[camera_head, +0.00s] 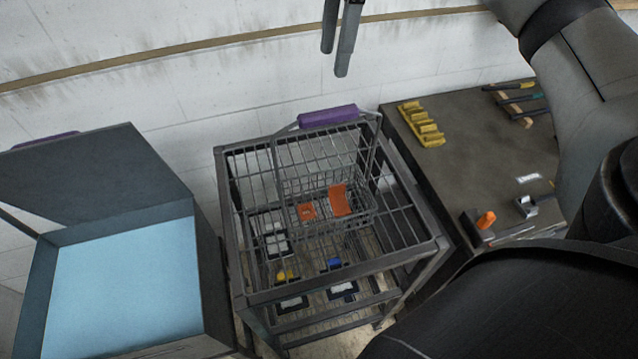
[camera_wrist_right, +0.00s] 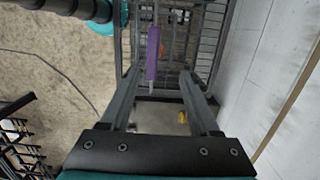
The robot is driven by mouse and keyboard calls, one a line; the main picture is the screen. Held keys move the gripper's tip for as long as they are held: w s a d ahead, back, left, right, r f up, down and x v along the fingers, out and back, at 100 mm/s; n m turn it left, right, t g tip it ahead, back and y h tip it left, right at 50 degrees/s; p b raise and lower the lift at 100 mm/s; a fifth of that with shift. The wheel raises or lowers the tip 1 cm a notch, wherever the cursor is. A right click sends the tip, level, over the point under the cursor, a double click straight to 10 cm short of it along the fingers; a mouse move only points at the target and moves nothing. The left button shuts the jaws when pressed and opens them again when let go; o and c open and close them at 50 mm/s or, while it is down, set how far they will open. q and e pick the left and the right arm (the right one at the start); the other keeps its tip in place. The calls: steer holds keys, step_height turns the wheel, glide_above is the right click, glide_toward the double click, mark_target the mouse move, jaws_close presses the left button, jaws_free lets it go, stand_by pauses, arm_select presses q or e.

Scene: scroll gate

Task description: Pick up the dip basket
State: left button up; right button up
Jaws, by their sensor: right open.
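The dip basket is a wire basket (camera_head: 322,190) with a tall wire bail and a purple grip (camera_head: 328,116) on top. It stands within the dark metal rack, with orange pieces (camera_head: 338,199) inside. My right gripper (camera_head: 335,60) is at the top of the head view, open and empty, above and apart from the purple grip. In the right wrist view the purple grip (camera_wrist_right: 153,52) shows between the two open fingers (camera_wrist_right: 158,75), lengthwise along them, farther off than the tips. My left gripper is in neither view.
A tank (camera_head: 125,285) of pale blue liquid with a raised lid (camera_head: 95,180) stands left of the rack (camera_head: 240,235). A dark bench (camera_head: 470,135) at right bears a yellow holder (camera_head: 421,124), tools and an orange knob (camera_head: 486,219). A white wall (camera_head: 200,90) stands close behind.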

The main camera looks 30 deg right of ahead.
mark_target(327, 108)
steer(key=f, duration=0.4)
steer(key=shift+s+a+b, duration=0.3)
steer(key=shift+b, duration=0.1)
steer(key=f, duration=0.4)
steer(key=shift+a+f, duration=0.3)
steer(key=shift+w+f+p, duration=0.1)
steer(key=shift+f+p, duration=0.2)
steer(key=shift+f, duration=0.15)
steer(key=f, duration=0.1)
steer(key=f+p, duration=0.1)
steer(key=f, duration=0.2)
steer(key=shift+s+a+f, duration=0.1)
steer(key=shift+s+a, duration=0.15)
steer(key=shift+s, duration=0.1)
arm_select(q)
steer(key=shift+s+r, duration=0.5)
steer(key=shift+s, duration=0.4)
arm_select(e)
steer(key=shift+w+f, duration=0.1)
steer(key=shift+f, duration=0.35)
jaws_close()
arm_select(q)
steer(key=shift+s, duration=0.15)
